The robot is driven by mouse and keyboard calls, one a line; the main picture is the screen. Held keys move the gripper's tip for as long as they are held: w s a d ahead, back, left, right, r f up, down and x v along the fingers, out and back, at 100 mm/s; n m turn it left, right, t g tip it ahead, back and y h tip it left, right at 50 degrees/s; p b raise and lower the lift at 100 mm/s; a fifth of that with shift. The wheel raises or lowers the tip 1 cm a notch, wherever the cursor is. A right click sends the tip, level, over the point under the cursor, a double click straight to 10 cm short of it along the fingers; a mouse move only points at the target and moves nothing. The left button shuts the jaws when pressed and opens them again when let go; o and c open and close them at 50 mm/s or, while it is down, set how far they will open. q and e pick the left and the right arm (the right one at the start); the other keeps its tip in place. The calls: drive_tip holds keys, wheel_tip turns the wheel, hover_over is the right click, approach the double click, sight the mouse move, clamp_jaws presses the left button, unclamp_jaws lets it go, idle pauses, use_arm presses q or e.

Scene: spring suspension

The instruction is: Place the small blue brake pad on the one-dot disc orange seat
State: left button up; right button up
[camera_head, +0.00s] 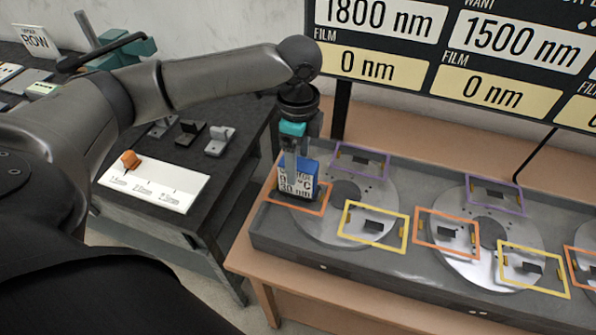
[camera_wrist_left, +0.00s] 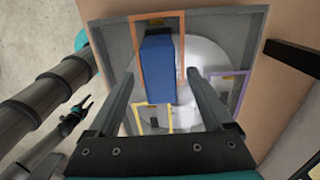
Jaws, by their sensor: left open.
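The small blue brake pad (camera_head: 298,182) stands upright at the orange-framed seat (camera_head: 311,210) of the leftmost disc (camera_head: 330,229); its face carries a white printed label. In the left wrist view the blue pad (camera_wrist_left: 159,70) shows inside the orange frame (camera_wrist_left: 139,32). My left gripper (camera_head: 297,157) is open just above the pad. In the left wrist view its fingers (camera_wrist_left: 160,75) stand on either side of the pad, with visible gaps. The pad's lower edge and the seat's middle are hidden by the pad, so exact seating is unclear. My right gripper is not in view.
A grey tray (camera_head: 290,248) holds the discs, with yellow (camera_head: 348,236) and purple (camera_head: 337,146) frames around other seats. A dark sign board (camera_head: 440,50) stands behind. On the dark side table (camera_head: 215,190) lie a white card (camera_head: 150,186) with an orange piece (camera_head: 130,160) and several grey blocks.

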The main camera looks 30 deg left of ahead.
use_arm(q)
wheel_tip(320, 180, up, 6)
drive_tip(key=shift+f, duration=0.25)
